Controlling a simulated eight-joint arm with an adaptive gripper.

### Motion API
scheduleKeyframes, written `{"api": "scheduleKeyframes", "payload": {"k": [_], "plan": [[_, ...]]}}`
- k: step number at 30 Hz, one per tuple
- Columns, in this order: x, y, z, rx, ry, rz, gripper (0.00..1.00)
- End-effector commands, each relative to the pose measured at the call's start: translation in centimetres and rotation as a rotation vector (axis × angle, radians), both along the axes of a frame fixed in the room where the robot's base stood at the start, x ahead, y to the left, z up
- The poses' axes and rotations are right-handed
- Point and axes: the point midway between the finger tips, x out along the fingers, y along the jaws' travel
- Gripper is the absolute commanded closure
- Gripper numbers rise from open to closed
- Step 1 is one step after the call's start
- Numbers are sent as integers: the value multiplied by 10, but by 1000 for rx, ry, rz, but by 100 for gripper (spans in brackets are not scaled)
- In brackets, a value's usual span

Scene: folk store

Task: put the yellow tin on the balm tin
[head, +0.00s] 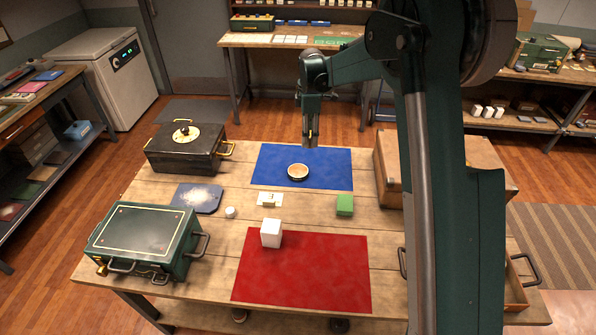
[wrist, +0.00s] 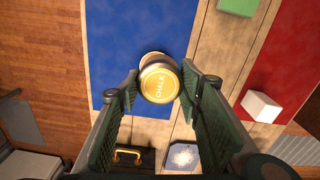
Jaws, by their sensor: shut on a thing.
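My gripper (head: 311,138) hangs above the blue mat (head: 330,165). A round, low, pale-topped tin with a brown rim, seemingly the balm tin (head: 298,172), rests on the blue mat, below and apart from the held tin. In the wrist view the held tin mostly covers it; only a pale edge (wrist: 150,56) shows.
A white block (head: 271,234) stands at the red mat's (head: 305,275) edge. A green block (head: 345,205), a small card stand (head: 269,200) and a white jar (head: 230,212) stand nearby. Dark (head: 186,155) and green (head: 147,240) cases are left; a wooden crate (head: 395,188) is right.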

Motion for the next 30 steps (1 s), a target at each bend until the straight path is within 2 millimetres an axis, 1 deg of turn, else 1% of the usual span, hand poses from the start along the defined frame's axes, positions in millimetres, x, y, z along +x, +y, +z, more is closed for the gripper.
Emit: {"api": "scheduleKeyframes", "payload": {"k": [1, 3, 6, 8, 9, 15, 18, 22, 30], "plan": [[1, 13, 0, 0, 0, 6, 78], [3, 25, -1, 0, 0, 9, 78], [5, 43, -2, 0, 0, 16, 78], [5, 50, -4, 0, 0, 18, 78], [5, 47, -13, 0, 0, 15, 78], [5, 47, -40, 0, 0, 16, 78], [5, 47, -48, 0, 0, 15, 78], [5, 47, -52, 0, 0, 15, 78], [5, 46, -53, 0, 0, 15, 78]]}}
